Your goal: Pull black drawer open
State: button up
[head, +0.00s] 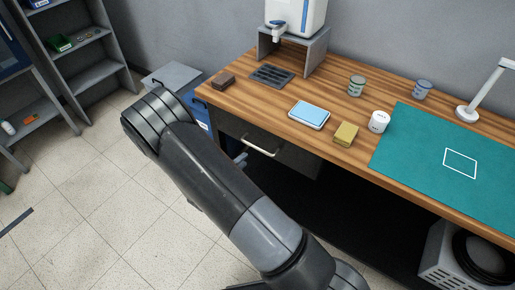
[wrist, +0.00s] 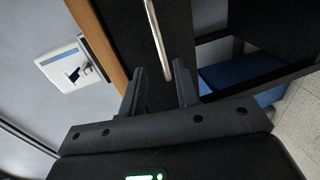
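The black drawer (head: 293,160) sits under the wooden desk top at the left end, its front looking level with the desk edge. A pale bar handle (head: 262,149) runs across its front. In the wrist view the dark drawer front (wrist: 182,22) and the handle (wrist: 157,35) run upright in the picture. My gripper (wrist: 160,84) is open, with a finger on each side of the handle's line. Whether either finger touches the handle is unclear. In the head view my arm hides most of the gripper.
The wooden desk (head: 335,152) holds a blue-topped tablet-like item (head: 309,113), a yellow block (head: 346,134), a white cup (head: 379,121) and a green mat (head: 425,150). A blue bin (wrist: 222,76) stands beside the drawer. Open floor (head: 110,215) lies to the left.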

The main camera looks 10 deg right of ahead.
aim_at(257, 147)
jog(key=x, duration=1)
jog(key=shift+w+d, duration=0.2)
jog(key=shift+d, duration=0.1)
jog(key=shift+c, duration=0.4)
grip_shut()
